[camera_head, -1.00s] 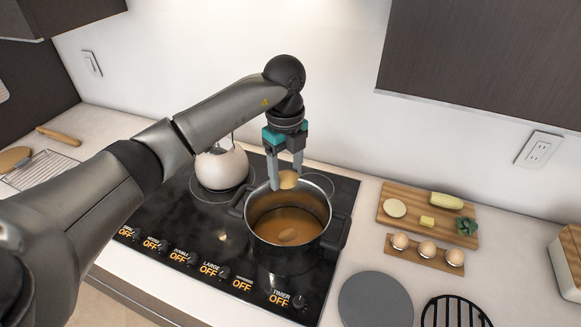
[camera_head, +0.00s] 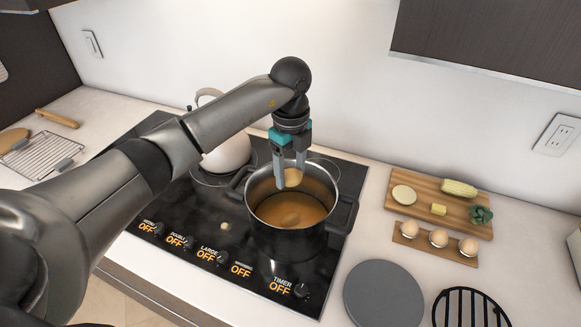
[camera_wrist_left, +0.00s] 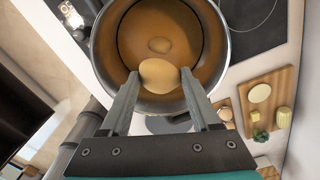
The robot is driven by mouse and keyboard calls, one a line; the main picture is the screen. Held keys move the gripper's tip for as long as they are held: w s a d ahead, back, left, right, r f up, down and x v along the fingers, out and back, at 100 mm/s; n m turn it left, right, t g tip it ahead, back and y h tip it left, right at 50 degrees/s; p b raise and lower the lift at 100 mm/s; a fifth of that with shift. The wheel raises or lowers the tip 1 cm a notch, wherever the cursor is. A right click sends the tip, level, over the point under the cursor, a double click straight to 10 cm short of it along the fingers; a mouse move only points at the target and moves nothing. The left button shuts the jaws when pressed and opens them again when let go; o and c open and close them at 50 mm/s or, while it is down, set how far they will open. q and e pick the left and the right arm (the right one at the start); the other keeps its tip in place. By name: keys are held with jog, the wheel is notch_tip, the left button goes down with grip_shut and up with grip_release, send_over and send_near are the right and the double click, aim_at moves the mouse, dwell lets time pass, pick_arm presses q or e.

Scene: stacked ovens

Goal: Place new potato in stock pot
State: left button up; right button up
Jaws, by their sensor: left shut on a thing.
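The new potato (camera_head: 293,178) is a tan oval lump held between the fingertips of my left gripper (camera_head: 290,180). In the left wrist view the potato (camera_wrist_left: 160,73) sits between both fingers (camera_wrist_left: 158,88). The stock pot (camera_head: 285,242) is dark with a steel rim and stands on the cooktop, holding brown liquid. The gripper points down over the pot, with the potato above the liquid, around rim height. A paler oval shows in the liquid below it; I cannot tell whether it is a reflection or an object. My right gripper is not in view.
The black cooktop (camera_head: 185,215) also bears a white kettle (camera_head: 228,155) behind my left arm. To the right are a cutting board (camera_head: 425,205) with cut food, an egg holder (camera_head: 435,245) with eggs, a grey disc (camera_head: 383,295) and a black trivet (camera_head: 470,310).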

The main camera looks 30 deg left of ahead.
aim_at(291, 171)
pick_arm(q)
jog(key=shift+f+b, duration=1.35)
jog(key=shift+f, duration=0.6)
jog(key=o, duration=1.4)
jog(key=shift+o, duration=0.2)
notch_tip(291, 171, up, 7)
jog(key=p, duration=0.6)
jog(key=shift+r, duration=0.15)
